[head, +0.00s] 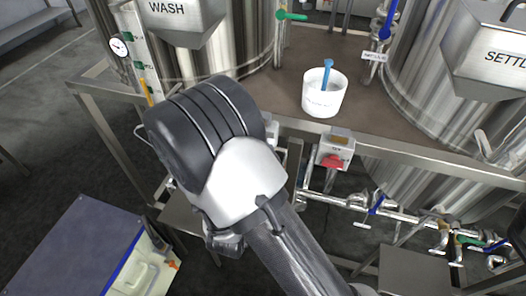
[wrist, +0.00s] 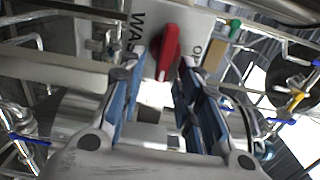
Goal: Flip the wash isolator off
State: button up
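The wash isolator is a light grey box (wrist: 193,22) with a red handle (wrist: 168,52) in the wrist view. Part of the lettering "WAS" shows beside the handle. The handle points along the fingers, slightly tilted. My gripper (wrist: 158,78) is open, with its two blue-padded fingers on either side of the handle's near end. A gap shows between the handle and the left finger; the right finger is close to it, and I cannot tell if they touch. In the head view my arm hides the gripper and most of this isolator.
In the head view a second isolator with a red handle (head: 332,161) hangs on the bench edge to the right. A white tub (head: 323,97) with a blue tool stands on the brown bench top (head: 266,88). The WASH tank (head: 225,50) rises behind. Pipes with valves (head: 375,207) run below.

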jog(key=v, duration=1.2)
dwell(0.4)
